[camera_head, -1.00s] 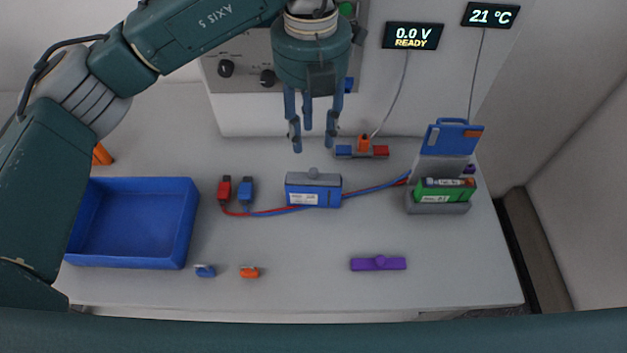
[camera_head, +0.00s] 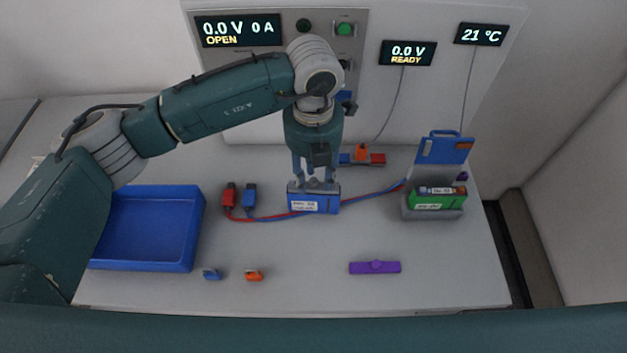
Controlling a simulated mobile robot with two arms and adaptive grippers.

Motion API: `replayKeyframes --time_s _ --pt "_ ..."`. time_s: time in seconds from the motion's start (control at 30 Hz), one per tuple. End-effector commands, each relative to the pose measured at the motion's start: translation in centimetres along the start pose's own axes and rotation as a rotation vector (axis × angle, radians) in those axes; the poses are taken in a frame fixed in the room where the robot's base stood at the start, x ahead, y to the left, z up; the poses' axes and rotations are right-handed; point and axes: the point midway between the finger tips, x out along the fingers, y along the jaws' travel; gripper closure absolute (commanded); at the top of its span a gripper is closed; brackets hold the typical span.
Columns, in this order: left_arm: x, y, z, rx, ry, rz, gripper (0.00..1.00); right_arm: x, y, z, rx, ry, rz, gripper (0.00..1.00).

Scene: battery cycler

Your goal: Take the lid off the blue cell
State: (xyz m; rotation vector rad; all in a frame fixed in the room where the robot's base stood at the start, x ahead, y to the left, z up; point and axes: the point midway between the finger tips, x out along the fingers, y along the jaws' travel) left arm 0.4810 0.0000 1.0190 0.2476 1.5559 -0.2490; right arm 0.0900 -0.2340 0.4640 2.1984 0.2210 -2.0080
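The blue cell (camera_head: 325,205) stands upright at the middle of the table with a white label on its front. Its grey lid (camera_head: 295,186) is on top, with a small knob that my gripper partly covers. My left gripper (camera_head: 315,178) points straight down over the cell. Its fingers are spread, with the fingertips low beside the lid's knob; I see no clear grip on it. My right gripper is not in view.
An empty blue tray (camera_head: 148,268) lies left. Red (camera_head: 229,197) and blue (camera_head: 250,197) connectors with cables stand left of the cell. A green cell (camera_head: 425,199) sits in an open-lidded grey holder (camera_head: 432,214) at right. A purple bar (camera_head: 375,268) lies in front.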

Motion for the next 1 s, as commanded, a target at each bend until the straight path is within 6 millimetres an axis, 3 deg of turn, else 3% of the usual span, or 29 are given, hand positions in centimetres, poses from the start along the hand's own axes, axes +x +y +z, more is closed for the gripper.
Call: replayKeyframes --time_s 0.1,0.27,0.3,0.77,1.0 --pt "0.0 0.0 0.0 0.0 0.0 0.0 0.66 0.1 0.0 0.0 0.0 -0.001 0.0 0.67" --pt "0.0 0.0 0.0 0.0 0.0 0.0 0.98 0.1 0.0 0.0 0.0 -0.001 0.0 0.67" --pt "0.0 0.0 0.0 0.0 0.0 0.0 1.0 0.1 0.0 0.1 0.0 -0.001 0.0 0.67" --pt "-0.5 0.0 0.1 0.0 -0.002 -0.001 1.0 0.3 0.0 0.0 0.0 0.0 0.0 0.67" --pt "-3.5 -0.1 0.2 0.001 -0.007 0.0 1.0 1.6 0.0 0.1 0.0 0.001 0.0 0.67"
